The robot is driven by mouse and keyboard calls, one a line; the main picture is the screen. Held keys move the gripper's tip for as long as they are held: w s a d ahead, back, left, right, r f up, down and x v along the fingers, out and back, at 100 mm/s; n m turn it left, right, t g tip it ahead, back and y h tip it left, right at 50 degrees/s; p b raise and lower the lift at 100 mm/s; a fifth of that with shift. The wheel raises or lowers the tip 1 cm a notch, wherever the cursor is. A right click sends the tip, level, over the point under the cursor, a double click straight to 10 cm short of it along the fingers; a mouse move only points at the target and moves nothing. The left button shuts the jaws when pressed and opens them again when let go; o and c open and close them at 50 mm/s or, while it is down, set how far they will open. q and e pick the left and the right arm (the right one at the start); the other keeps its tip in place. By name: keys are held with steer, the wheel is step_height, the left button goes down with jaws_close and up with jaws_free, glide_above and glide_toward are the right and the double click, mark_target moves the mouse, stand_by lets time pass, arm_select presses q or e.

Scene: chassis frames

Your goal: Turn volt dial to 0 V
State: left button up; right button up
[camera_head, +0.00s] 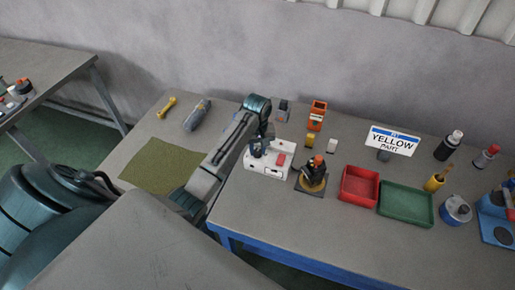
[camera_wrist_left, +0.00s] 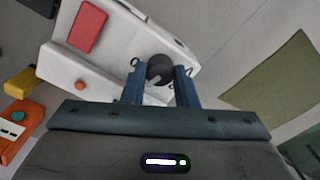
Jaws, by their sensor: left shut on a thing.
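The white box (camera_head: 268,169) stands on the workbench, with a red rectangle (camera_head: 281,160) on its top. In the left wrist view the box (camera_wrist_left: 105,60) lies at upper left with its red rectangle (camera_wrist_left: 87,26). The dark round dial (camera_wrist_left: 160,69) sits on the box, with a "0" mark to its left and another mark, partly covered, to its right. My left gripper (camera_head: 258,148) is over the box. In the wrist view its blue fingers (camera_wrist_left: 160,76) are shut on the dial, one on each side. The dial's pointer direction is hard to read. My right gripper is not in view.
A black and yellow device (camera_head: 314,178) stands close right of the box. Orange (camera_head: 317,115) and yellow (camera_head: 310,140) items stand behind it. Red (camera_head: 360,187) and green (camera_head: 406,204) trays lie further right.

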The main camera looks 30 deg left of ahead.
arm_select(q)
steer(key=m, duration=0.8)
steer(key=shift+m, duration=0.4)
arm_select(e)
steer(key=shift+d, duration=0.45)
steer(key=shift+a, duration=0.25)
arm_select(q)
steer(key=o, duration=1)
steer(key=shift+w, duration=0.1)
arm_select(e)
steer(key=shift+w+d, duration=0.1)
